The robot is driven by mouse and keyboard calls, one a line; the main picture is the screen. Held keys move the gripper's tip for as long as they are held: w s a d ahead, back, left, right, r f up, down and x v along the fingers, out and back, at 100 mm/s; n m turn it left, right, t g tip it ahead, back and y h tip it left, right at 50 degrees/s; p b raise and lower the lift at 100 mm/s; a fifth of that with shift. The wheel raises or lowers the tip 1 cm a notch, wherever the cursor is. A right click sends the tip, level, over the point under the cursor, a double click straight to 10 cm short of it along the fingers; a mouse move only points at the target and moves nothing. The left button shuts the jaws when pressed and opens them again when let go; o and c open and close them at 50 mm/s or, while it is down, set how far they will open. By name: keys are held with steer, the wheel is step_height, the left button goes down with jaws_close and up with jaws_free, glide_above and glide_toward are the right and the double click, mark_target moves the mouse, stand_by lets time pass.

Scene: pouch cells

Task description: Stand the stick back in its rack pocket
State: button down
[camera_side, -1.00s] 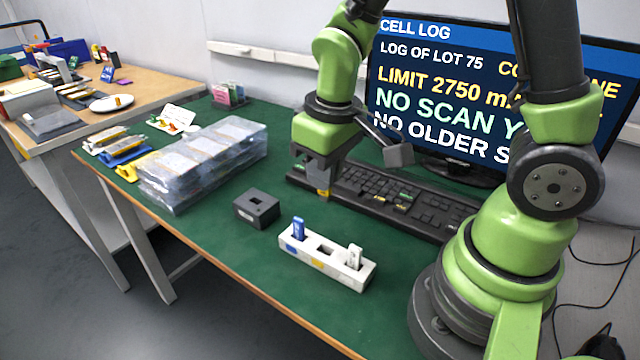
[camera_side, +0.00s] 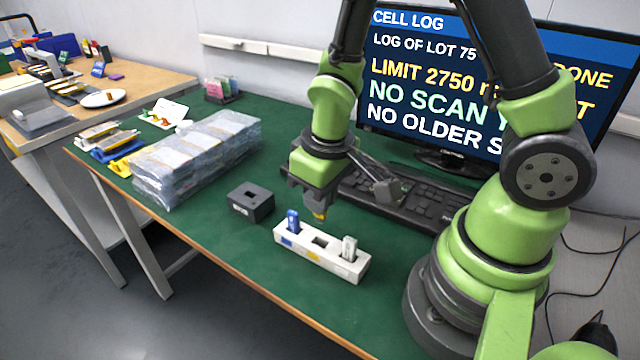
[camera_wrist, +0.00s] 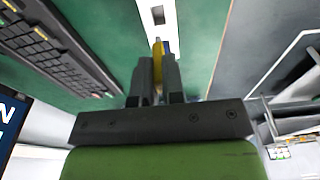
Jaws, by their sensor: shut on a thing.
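My gripper (camera_side: 318,212) is shut on a yellow stick (camera_wrist: 158,52), and the stick's yellow end also shows below the jaws in the side view (camera_side: 320,216). The white rack (camera_side: 292,254) stands on the green mat in front of my gripper. A blue stick (camera_side: 293,221) stands in its left pocket and a white stick (camera_side: 349,248) in its right pocket. The middle pocket (camera_side: 320,241) is empty, with a yellow mark on the rack's front below it. The held stick is above and behind the rack, apart from it. The rack (camera_wrist: 170,22) also shows ahead of the stick in the wrist view.
A dark block with a square hole (camera_side: 251,203) sits left of the rack. A black keyboard (camera_side: 425,206) lies behind, before a monitor (camera_side: 440,90). The mat's front is clear.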

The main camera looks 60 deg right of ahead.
mark_target(320, 222)
steer(key=shift+a+f, duration=0.1)
steer(key=shift+f, duration=3.05)
steer(key=c, duration=1.1)
jaws_free()
steer(key=shift+c, duration=0.2)
